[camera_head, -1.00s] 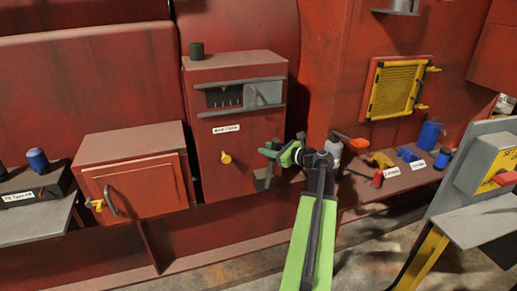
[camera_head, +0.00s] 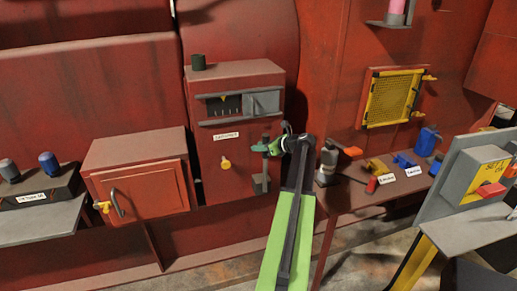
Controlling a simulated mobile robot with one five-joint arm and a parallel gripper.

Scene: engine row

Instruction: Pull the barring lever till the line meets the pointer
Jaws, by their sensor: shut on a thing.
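The red barring box (camera_head: 232,150) stands in the middle. Its dark window (camera_head: 225,105) shows several pale marks and a small yellow pointer at the top. I cannot tell which mark is the line, or how it stands to the pointer. The barring lever (camera_head: 261,164) rises near upright from a grey base at the box's lower right front. My gripper (camera_head: 268,146) is at the lever's dark green upper end, shut on it. My fingers partly hide the grip.
A grey cover (camera_head: 262,102) sits beside the window, and a yellow knob (camera_head: 226,162) is below the label. A grey bottle (camera_head: 326,165) stands on the right shelf close to my arm. A red cabinet (camera_head: 140,185) is at left.

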